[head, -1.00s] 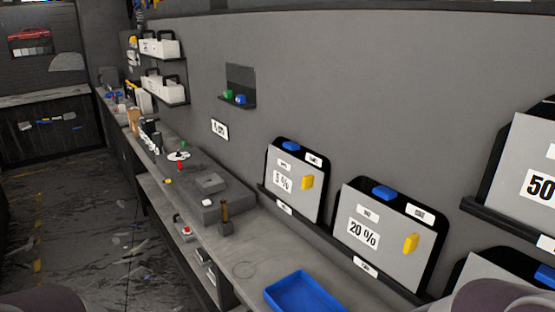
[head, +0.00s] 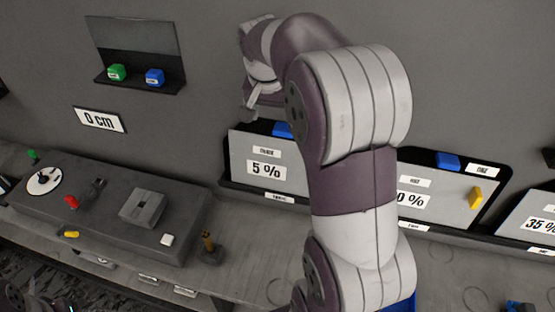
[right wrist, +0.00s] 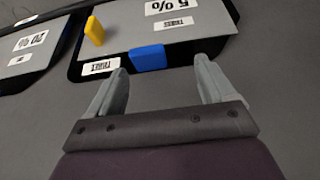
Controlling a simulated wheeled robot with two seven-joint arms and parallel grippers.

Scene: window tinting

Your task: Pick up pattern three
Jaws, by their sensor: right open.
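The 5 % panel (head: 256,165), a grey sheet on a black backing, leans on a wall ledge. It shows upside down in the right wrist view (right wrist: 200,32). Its blue handle (head: 283,129) is at the top edge and is partly hidden by my right arm. A small white tag (right wrist: 100,67) beside the handle is too blurred to read surely. My right gripper (right wrist: 160,72) is open and empty. Its fingertips are on either side of the blue handle (right wrist: 148,57) in the picture; contact cannot be told.
A 20 % panel (right wrist: 27,43) and a 35 % panel (head: 535,222) stand along the same ledge. A shelf (head: 140,82) with green and blue blocks is on the wall. A grey fixture block (head: 100,205) with small parts sits on the bench. My arm hides the bench middle.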

